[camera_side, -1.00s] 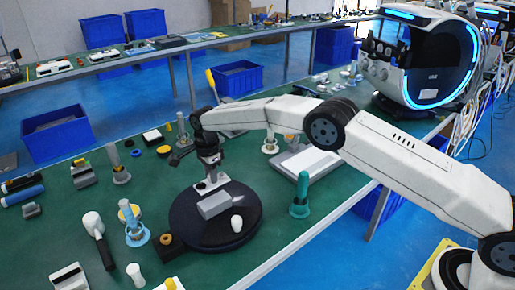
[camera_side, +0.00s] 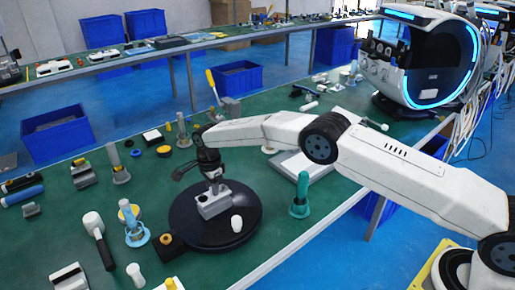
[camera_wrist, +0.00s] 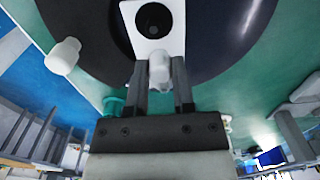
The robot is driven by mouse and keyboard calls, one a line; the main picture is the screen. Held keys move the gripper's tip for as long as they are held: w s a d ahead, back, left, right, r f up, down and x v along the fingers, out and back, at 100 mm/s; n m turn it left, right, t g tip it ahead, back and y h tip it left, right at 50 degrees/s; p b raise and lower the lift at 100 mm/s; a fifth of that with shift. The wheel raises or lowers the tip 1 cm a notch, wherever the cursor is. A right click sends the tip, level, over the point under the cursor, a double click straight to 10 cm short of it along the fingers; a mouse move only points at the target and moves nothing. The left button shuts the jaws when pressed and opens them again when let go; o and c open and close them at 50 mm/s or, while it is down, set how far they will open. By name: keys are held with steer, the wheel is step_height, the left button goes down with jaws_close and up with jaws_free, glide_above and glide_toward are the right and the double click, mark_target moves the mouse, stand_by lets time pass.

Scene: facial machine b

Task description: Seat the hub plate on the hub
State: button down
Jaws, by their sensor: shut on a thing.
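My gripper (camera_side: 212,178) points down over a large black round disc (camera_side: 190,232). In the wrist view my gripper (camera_wrist: 161,85) is shut on a small white knob of a pale plate, which I take for the hub plate (camera_wrist: 174,42). The plate has a dark round opening or spot with a ring in it. In the side view a pale grey block-like shape (camera_side: 214,208) is right under my fingers, low over the disc. I cannot tell plate from hub there, or whether they touch; the hub is not clearly visible.
A small white peg (camera_side: 237,223) stands on the disc near its front edge. A teal stand (camera_side: 300,195) is to the right. A black block with a yellow ring (camera_side: 167,240) touches the disc's left front. A light blue stand (camera_side: 136,233) is further left.

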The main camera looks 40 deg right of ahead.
steer(key=shift+f, duration=0.55)
steer(key=shift+f, duration=0.35)
stand_by(0.7)
steer(key=shift+c, duration=2)
jaws_free()
steer(key=shift+r, duration=3.9)
